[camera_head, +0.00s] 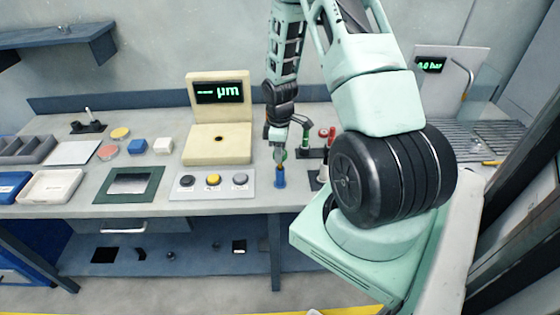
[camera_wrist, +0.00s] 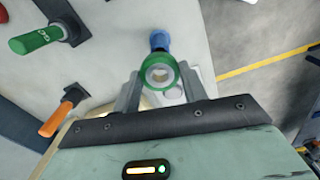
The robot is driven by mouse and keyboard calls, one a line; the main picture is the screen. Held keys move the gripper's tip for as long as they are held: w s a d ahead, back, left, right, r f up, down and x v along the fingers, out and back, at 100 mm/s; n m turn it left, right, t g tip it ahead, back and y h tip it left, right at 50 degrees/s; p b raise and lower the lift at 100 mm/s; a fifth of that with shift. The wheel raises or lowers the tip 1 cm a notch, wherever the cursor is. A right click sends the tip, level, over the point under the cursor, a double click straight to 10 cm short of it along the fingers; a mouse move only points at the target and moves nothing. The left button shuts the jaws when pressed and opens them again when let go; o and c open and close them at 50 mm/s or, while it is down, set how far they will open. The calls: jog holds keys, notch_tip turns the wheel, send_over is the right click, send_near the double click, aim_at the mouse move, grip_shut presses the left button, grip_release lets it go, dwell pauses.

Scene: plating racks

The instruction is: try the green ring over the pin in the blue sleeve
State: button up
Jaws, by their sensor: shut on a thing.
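The green ring (camera_wrist: 147,82) sits between the two fingers of my gripper (camera_wrist: 160,84) in the wrist view, with a pale grey inner part. My gripper (camera_head: 278,150) is shut on it and points down over the bench in the head view. The blue sleeve (camera_head: 280,181) stands upright at the bench's front edge, just below my gripper. In the wrist view the blue sleeve (camera_wrist: 160,38) shows just beyond the ring and partly behind it. I cannot make out the pin clearly, nor whether the ring touches it.
A panel with several round buttons (camera_head: 213,184) lies left of the sleeve. A beige gauge stand (camera_head: 218,145) with a display is behind it. A green-handled tool marked GO (camera_wrist: 36,39) and an orange-handled one (camera_wrist: 57,118) are close by. The floor lies past the bench edge.

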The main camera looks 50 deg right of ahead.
jog(key=shift+r+p, duration=1.2)
jog(key=shift+r, duration=0.45)
